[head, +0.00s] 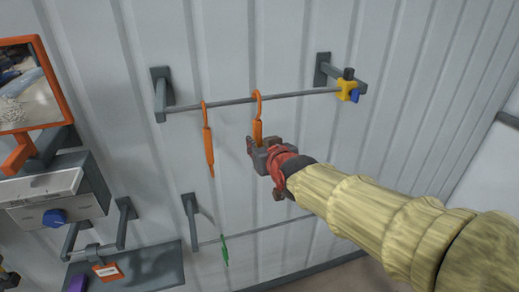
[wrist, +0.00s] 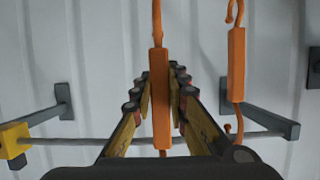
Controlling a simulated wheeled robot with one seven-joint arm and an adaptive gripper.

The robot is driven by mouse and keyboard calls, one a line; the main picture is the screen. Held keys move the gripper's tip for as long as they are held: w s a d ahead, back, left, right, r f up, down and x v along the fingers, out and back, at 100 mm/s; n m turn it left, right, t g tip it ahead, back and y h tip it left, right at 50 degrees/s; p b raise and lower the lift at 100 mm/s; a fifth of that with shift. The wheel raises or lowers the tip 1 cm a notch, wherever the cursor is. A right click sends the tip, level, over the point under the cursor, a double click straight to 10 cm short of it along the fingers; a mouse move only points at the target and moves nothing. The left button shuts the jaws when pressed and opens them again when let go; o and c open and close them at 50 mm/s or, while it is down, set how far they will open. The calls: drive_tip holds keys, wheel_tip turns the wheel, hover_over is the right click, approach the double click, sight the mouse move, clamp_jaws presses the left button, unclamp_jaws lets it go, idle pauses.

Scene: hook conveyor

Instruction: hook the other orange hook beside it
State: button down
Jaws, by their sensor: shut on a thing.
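My gripper (head: 252,146) is shut on an orange hook (head: 258,130), gripping its thick middle part. The curled top of this hook is at the upper rail (head: 300,94) and looks to be over it. The other orange hook (head: 208,145) hangs from the same rail, to the left and apart from my gripper. In the wrist view, the held hook (wrist: 161,95) stands between my fingers (wrist: 160,80), and its end at the rail is partly hidden. The other orange hook (wrist: 236,65) shows to the right there, with its curl around the rail (wrist: 80,141).
A yellow clamp with a blue knob (head: 348,91) sits at the rail's right end. A lower rail (head: 270,228) carries a green hook (head: 225,249). An orange-framed mirror (head: 30,128) and a grey box (head: 55,195) are on the left. The rail between clamp and held hook is clear.

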drive_tip(key=b+x, duration=0.2)
drive_tip(key=x, duration=0.5)
drive_tip(key=shift+f, duration=0.45)
idle(0.5)
drive_tip(key=c, duration=1.7)
unclamp_jaws()
drive_tip(key=shift+o, duration=0.2)
drive_tip(key=shift+f, duration=0.1)
drive_tip(key=shift+s, duration=0.1)
